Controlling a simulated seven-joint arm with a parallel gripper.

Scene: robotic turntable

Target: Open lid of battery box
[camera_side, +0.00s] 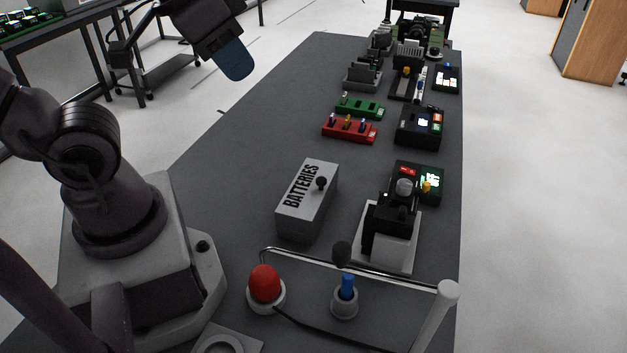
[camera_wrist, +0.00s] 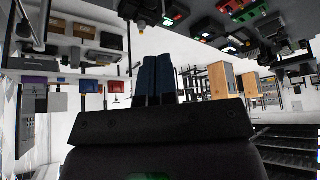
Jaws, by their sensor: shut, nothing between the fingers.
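The battery box (camera_side: 306,204) is a grey box on the dark table, lettered "BATTERIES" on its top, with a round black knob (camera_side: 321,183) on the lid. The lid lies closed on the box. My gripper (camera_side: 236,66) is high at the upper left of the side view, well apart from the box, with its blue fingers together. In the wrist view, my gripper (camera_wrist: 153,80) shows two blue fingers side by side with nothing between them. I cannot make out the battery box in the wrist view.
A red button (camera_side: 265,284), a blue peg in a round holder (camera_side: 345,300) and a bent metal rail (camera_side: 350,267) stand in front of the box. A black device on a grey plate (camera_side: 390,232) is to its right. Red (camera_side: 349,129) and green (camera_side: 360,107) blocks lie behind.

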